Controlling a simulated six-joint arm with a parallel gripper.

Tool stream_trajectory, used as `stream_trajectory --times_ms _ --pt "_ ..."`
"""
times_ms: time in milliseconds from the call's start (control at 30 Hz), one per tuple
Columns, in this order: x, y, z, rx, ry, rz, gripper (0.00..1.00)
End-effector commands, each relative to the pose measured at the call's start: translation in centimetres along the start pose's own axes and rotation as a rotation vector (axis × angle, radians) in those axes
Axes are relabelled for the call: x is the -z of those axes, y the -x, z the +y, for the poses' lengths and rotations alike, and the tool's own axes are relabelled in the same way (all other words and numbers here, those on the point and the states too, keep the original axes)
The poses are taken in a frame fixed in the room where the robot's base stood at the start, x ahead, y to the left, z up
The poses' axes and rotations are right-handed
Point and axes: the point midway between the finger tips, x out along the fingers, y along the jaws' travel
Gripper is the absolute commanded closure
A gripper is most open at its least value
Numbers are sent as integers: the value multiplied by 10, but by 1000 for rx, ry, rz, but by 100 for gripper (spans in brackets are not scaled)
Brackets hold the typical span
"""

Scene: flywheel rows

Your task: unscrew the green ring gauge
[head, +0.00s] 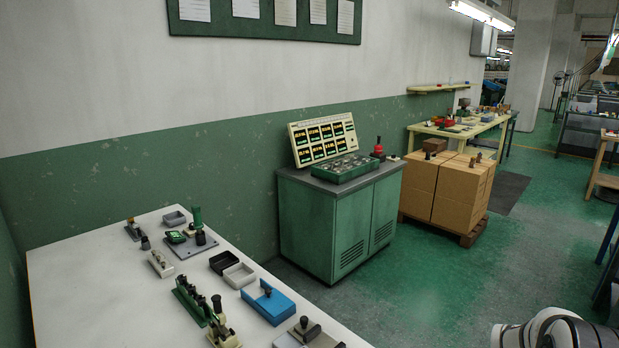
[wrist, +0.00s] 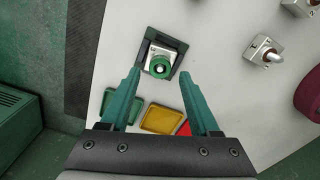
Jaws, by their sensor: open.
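The green ring gauge (wrist: 159,67) shows in the wrist view, above the middle. It sits on a light metal block in a dark square holder (wrist: 147,52), with a pale round end showing in its centre. My gripper (wrist: 160,76) is open, with one green finger to the left of the ring and one to the right. Nothing is between the fingertips that they touch; clear gaps show on both sides. How far the fingers are above the ring I cannot tell. In the head view I cannot pick out the ring gauge, and my gripper is not in view.
In the wrist view, a yellow tray (wrist: 162,119) lies behind the fingers, with green and red ones beside it. Metal blocks (wrist: 264,51) stand at the upper right, and a dark red round thing (wrist: 308,95) at the right edge. The white tabletop (wrist: 225,75) between is clear.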

Motion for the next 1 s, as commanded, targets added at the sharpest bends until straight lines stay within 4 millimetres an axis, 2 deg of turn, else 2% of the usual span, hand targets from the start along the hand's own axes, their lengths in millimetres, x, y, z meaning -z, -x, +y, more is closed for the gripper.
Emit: stream_trajectory --times_ms 300,433,567,700,800,1000 --pt "0 0 0 0 -35 0 46" --pt "0 0 0 0 -294 0 46" --pt "0 0 0 0 -455 0 46" --pt "0 0 0 0 -726 0 46" --pt "0 0 0 0 -839 0 46" --pt "0 0 0 0 -1183 0 46"
